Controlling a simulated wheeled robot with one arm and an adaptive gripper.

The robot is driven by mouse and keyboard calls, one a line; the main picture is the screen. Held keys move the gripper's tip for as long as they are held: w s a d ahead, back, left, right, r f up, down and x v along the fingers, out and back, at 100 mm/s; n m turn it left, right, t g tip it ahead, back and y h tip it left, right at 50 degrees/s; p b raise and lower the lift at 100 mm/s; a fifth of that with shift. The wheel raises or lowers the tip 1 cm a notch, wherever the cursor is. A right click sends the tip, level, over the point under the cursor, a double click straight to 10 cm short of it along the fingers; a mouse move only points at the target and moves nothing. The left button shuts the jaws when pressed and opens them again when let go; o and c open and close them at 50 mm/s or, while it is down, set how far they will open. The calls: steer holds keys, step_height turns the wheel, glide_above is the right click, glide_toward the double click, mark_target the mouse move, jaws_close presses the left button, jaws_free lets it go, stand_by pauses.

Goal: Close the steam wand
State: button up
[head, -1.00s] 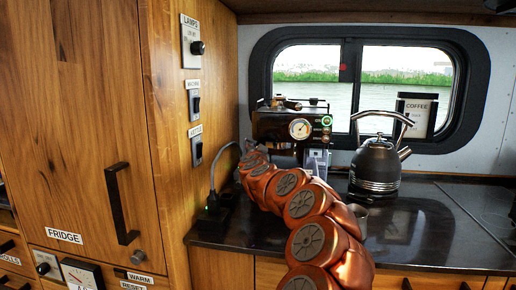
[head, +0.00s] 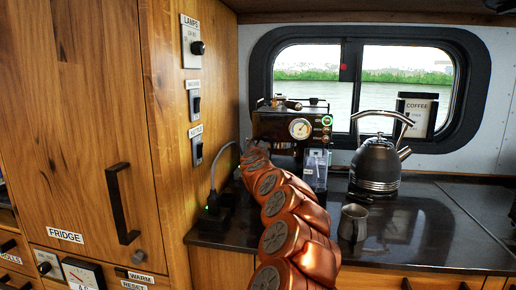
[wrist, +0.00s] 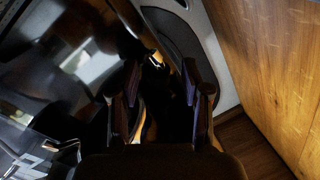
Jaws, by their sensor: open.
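The dark coffee machine (head: 272,127) stands at the back of the counter under the window, with a round pressure gauge (head: 300,129) on its front. A green-lit control (head: 327,121) sits at its right. I cannot make out the steam wand in the head view; my copper arm covers the machine's lower left. My gripper (wrist: 160,85) shows in the wrist view with its two dark fingers apart. A small bright piece lies beyond the fingers, too dark to identify. In the head view the gripper is hidden behind my arm, close to the machine's left side.
The wooden wall with switches (head: 195,105) and a plugged cable (head: 213,190) are close on the left.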

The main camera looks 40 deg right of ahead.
jaws_close()
steer(key=shift+f+b, duration=0.1)
steer(key=shift+b, duration=0.45)
steer(key=n+t+y+b, duration=0.1)
steer(key=b, duration=0.1)
steer(key=n+t+y+b, duration=0.1)
steer(key=y+b, duration=0.1)
steer(key=b, duration=0.1)
steer(key=shift+s+d+n, duration=0.2)
steer(key=shift+s+n, duration=0.1)
steer(key=shift+r+t, duration=0.2)
steer(key=shift+t, duration=0.1)
jaws_free()
